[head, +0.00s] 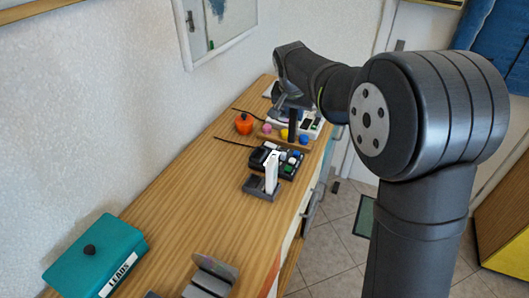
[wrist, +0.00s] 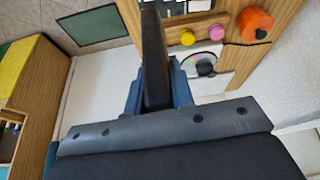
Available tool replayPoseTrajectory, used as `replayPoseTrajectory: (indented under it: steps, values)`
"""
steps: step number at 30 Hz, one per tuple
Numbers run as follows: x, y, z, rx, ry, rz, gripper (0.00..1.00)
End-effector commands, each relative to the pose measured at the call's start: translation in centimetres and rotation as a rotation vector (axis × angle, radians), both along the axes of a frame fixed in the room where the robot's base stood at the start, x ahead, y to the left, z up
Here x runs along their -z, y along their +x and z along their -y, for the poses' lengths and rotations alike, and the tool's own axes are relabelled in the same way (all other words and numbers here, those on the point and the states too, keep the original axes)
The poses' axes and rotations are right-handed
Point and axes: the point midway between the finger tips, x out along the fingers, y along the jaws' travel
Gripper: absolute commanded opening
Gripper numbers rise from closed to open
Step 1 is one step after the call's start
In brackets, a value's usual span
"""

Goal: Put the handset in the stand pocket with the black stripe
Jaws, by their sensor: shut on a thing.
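My gripper (head: 289,103) is over the far part of the long wooden counter. It is shut on a dark, slab-shaped handset (head: 293,124), which hangs upright below it. In the wrist view the handset (wrist: 154,60) stands between the blue-grey fingers and points away from the camera. A dark grey stand (head: 258,193) nearer on the counter has a white upright slab (head: 271,172) in it. Another grey stand (head: 212,277) with upright plates is at the near edge of the picture. I cannot make out a black stripe on either stand.
A black tray (head: 264,155) with small coloured items lies behind the white slab. A wooden rack with pink (head: 267,128) and yellow (head: 284,134) knobs is near the handset. An orange pot (head: 244,124) and a teal box (head: 97,257) stand on the counter. Clear wood lies between them.

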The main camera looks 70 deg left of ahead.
Motion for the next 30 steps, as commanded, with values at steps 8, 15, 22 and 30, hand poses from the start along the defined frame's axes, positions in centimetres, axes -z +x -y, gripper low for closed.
replayPoseTrajectory:
  steps: [8, 15, 22, 30]
  values:
    - [0.8, -1.5, 0.3, -0.335, 0.001, -0.001, 0.0]
    - [1.5, -3.0, 0.5, -0.642, 0.002, -0.001, 0.0]
    - [2.0, -4.4, 0.7, -0.941, 0.002, -0.001, 0.0]
    - [2.5, -6.2, 1.0, -1.333, 0.001, -0.003, 0.0]
